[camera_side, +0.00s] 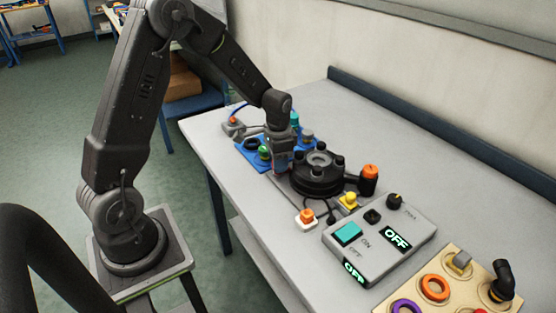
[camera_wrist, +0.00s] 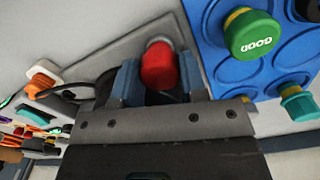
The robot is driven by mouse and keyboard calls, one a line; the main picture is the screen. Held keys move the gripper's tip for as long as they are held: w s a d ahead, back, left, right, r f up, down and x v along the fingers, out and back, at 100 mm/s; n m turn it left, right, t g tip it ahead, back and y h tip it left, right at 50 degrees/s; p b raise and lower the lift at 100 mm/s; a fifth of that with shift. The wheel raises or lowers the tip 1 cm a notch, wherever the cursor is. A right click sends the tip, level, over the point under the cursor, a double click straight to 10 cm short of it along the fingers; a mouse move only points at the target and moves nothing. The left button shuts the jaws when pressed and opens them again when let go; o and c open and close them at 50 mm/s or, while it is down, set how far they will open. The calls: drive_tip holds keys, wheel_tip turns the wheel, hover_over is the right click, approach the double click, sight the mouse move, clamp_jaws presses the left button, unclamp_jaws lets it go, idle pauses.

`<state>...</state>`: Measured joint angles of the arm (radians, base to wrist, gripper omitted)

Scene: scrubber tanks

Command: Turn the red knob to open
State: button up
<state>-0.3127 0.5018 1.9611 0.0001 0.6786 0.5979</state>
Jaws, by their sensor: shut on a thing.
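The red knob (camera_wrist: 158,68) shows in the wrist view, upper middle, with a pale round part at its far end. It sits between the two blue-grey fingers of my gripper (camera_wrist: 158,82), which is shut on it. In the side view my gripper (camera_side: 281,165) points down at the bench, between the blue tray and a black round unit. There the knob is mostly hidden by the gripper, and I cannot tell how far it is turned.
The black round unit (camera_side: 318,175) stands close to my gripper on the right. The blue tray (camera_side: 246,153) holds a green cap (camera_wrist: 252,33) and other fittings. An orange-topped part (camera_side: 306,217) and a grey box reading OFF (camera_side: 362,262) are nearer. The bench's back right is clear.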

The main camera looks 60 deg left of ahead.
drive_tip(key=shift+n, duration=1.6)
drive_tip(key=o, duration=0.9)
drive_tip(key=shift+o, duration=0.2)
